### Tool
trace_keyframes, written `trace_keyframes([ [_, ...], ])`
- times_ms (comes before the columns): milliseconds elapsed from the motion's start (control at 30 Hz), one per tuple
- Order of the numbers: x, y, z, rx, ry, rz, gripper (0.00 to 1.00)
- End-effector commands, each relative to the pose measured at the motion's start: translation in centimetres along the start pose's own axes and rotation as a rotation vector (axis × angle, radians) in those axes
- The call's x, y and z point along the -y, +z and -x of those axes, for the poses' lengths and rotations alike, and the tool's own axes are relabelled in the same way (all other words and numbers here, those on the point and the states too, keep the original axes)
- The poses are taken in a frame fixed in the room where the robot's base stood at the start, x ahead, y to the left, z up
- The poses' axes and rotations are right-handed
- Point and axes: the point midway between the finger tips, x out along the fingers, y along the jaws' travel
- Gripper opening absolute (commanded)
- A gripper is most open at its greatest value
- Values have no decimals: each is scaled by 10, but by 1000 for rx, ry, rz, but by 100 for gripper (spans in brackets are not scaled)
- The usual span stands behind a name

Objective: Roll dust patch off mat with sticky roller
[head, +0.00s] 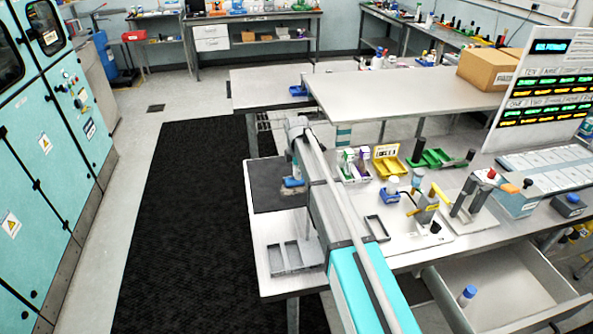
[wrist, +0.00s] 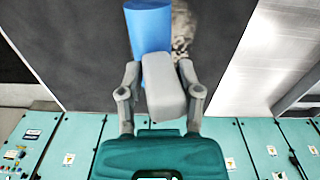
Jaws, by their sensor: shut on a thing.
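My gripper (wrist: 160,75) is shut on the grey handle of the sticky roller, with a finger on each side of it. The roller's blue cylinder (wrist: 150,26) points away from the gripper, over the dark grey mat (wrist: 90,75). A mottled, pale brownish dust patch (wrist: 183,27) shows on the mat just right of the cylinder, partly hidden by it. In the head view the mat (head: 272,172) lies on the table's left end, and the blue roller (head: 292,183) is low over it. Whether the roller touches the mat I cannot tell. My arm hides part of the mat.
A grey two-slot tray (head: 284,258) stands in front of the mat. An open drawer (head: 505,290) juts out at the lower right.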

Motion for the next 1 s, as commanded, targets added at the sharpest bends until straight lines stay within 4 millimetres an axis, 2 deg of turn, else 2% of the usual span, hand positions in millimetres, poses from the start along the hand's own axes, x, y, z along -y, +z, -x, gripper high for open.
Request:
trace_keyframes([
  [33, 8, -1, -2, -2, -16, 1, 0],
  [367, 10, -2, -2, -3, -16, 1, 0],
  [600, 23, -3, -1, -3, -16, 1, 0],
  [767, 33, -4, 0, -4, -16, 2, 6],
  [1000, 42, -5, 0, -4, -16, 2, 6],
])
